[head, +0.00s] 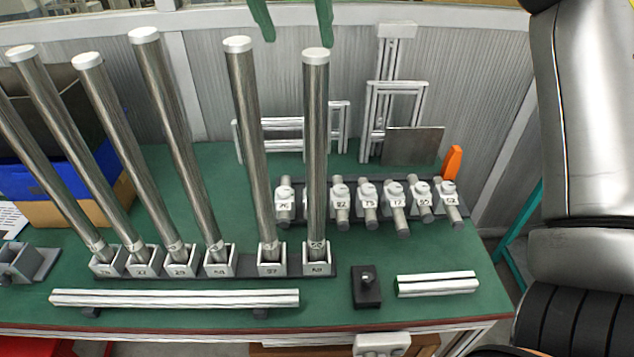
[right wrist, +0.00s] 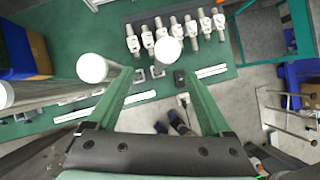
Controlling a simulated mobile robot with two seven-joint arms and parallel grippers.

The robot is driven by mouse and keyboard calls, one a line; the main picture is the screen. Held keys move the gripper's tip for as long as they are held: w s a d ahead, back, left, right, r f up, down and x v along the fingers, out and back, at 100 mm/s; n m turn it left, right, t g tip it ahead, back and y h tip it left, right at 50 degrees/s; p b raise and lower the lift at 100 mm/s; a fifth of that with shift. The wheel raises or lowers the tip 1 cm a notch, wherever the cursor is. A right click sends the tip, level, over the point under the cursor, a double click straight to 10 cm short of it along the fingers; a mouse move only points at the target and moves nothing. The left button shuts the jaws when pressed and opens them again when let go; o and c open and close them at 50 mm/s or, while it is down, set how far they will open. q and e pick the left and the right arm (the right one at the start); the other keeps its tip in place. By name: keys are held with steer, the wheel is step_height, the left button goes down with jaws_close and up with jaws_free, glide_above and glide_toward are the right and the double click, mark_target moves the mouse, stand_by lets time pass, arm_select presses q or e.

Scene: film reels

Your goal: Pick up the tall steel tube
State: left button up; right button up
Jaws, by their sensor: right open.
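Several tall steel tubes with white caps stand in a row of small numbered holders on the green bench. The rightmost tube (head: 316,140) stands upright in the end holder (head: 317,262). Another tube (head: 252,140) stands to its left, and the others lean leftward in the picture. My right gripper (head: 297,41) comes down from the top edge of the head view, its green fingers apart and empty. In the right wrist view, one white cap (right wrist: 168,50) shows between and beyond the open fingertips (right wrist: 158,71). Another cap (right wrist: 92,67) is left of the fingers. My left gripper is out of view.
A rack of short steel fittings (head: 370,203) lies behind the tubes, with an orange piece (head: 453,162) at its right end. A long silver bar (head: 175,298), a small black block (head: 367,286) and a short silver bar (head: 437,284) lie in front. A blue bin (head: 60,175) stands left.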

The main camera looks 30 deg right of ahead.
mark_target(313, 54)
steer(key=x, duration=0.2)
steer(key=d+x, duration=0.1)
steer(key=x, duration=0.3)
steer(key=shift+d+r, duration=0.2)
steer(key=shift+b+x, duration=0.3)
steer(key=shift+x, duration=2.55)
steer(key=shift+d, duration=0.1)
jaws_close()
steer(key=shift+r, duration=0.15)
